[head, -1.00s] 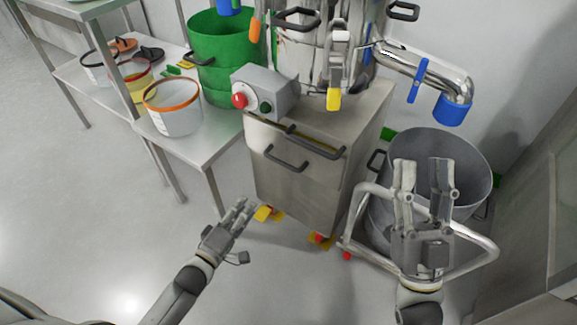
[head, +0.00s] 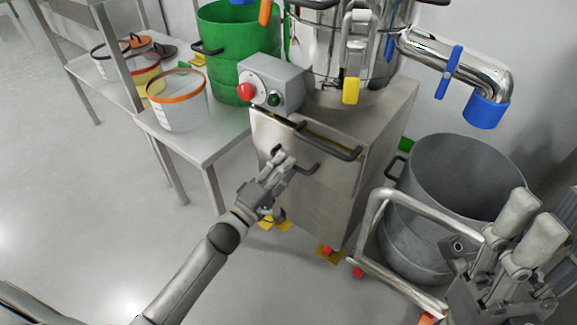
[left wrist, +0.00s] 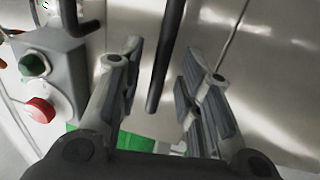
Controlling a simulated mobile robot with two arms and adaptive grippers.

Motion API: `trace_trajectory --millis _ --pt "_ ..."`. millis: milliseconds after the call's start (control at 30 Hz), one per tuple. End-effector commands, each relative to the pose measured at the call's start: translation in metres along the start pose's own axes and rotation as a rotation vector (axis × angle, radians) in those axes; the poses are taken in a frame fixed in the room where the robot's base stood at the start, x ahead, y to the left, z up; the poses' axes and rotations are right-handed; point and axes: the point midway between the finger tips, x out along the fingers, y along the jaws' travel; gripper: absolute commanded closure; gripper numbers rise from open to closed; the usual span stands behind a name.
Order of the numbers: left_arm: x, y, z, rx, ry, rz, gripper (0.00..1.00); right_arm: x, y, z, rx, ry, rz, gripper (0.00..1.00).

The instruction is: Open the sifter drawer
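The steel sifter cabinet (head: 335,205) stands in the middle of the head view. A long dark handle (head: 335,147) runs along its upper front edge, and a shorter dark handle (head: 307,170) sits lower on the front panel. My left gripper (head: 283,160) is at the lower handle and partly hides it. In the left wrist view a dark handle bar (left wrist: 165,60) lies between the two spread fingers of the left gripper (left wrist: 163,85), with gaps on both sides. The front looks closed. My right gripper (head: 540,230) is open and empty at the lower right.
A control box (head: 272,82) with a red and a green button sits above the cabinet's left corner. A grey drum (head: 455,190) on a tubular-framed cart stands right of it. A steel table (head: 205,140) with tubs stands left. The floor at lower left is clear.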

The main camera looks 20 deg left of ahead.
Motion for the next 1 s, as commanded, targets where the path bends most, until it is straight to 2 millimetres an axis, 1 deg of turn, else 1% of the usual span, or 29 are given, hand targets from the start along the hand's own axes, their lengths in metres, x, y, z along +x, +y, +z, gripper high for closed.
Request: trace_trajectory --millis 33,100,200,500,567,767,1000 --pt "0.007 -0.002 0.0 -0.001 -0.001 0.002 0.67 -0.004 0.0 0.001 0.0 -0.001 0.0 0.61" --pt "0.013 -0.001 0.001 0.0 -0.001 0.001 0.67 -0.005 0.0 0.001 0.0 -0.001 0.0 0.61" --pt "0.018 -0.001 0.001 -0.002 0.0 0.0 0.67 -0.006 0.0 0.002 0.0 -0.001 0.0 0.61" --pt "0.021 0.0 0.001 -0.001 0.0 -0.001 0.67 -0.006 0.0 0.002 0.0 -0.002 0.0 0.61" --pt "0.021 0.0 0.001 -0.001 0.0 -0.001 0.73 -0.006 0.0 0.002 0.0 -0.002 0.0 0.61" --pt "0.02 0.0 0.0 -0.001 0.0 -0.001 0.99 -0.006 0.0 0.002 0.0 -0.002 0.0 0.61" --pt "0.02 -0.001 0.0 -0.001 0.0 -0.001 1.0 -0.006 0.0 0.002 0.0 -0.002 0.0 0.61"
